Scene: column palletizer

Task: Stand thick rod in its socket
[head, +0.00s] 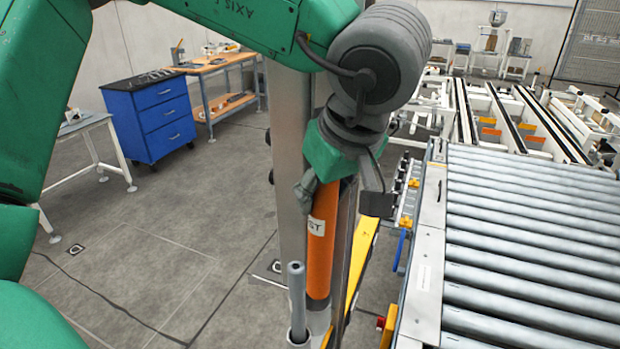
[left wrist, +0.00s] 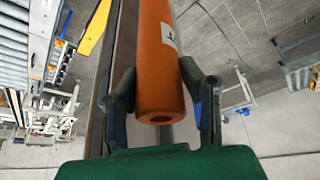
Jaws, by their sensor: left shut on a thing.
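The thick rod (head: 321,255) is an orange cylinder with a white label, standing close to upright in the head view. My left gripper (head: 341,196) is shut on its upper part. In the left wrist view, the fingers of the left gripper (left wrist: 158,82) lie on both sides of the rod (left wrist: 157,45), near an end with a small hole. In the head view the rod's lower end meets a pale round part (head: 318,320); I cannot tell whether it is inside a socket or just above it. My right gripper is out of view.
A thinner grey rod (head: 297,300) stands upright just left of the thick rod. A metal post (head: 290,150) rises close behind. A roller conveyor (head: 530,240) fills the right side. A blue drawer cabinet (head: 150,115) and a workbench (head: 215,68) stand at the back left; floor between is clear.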

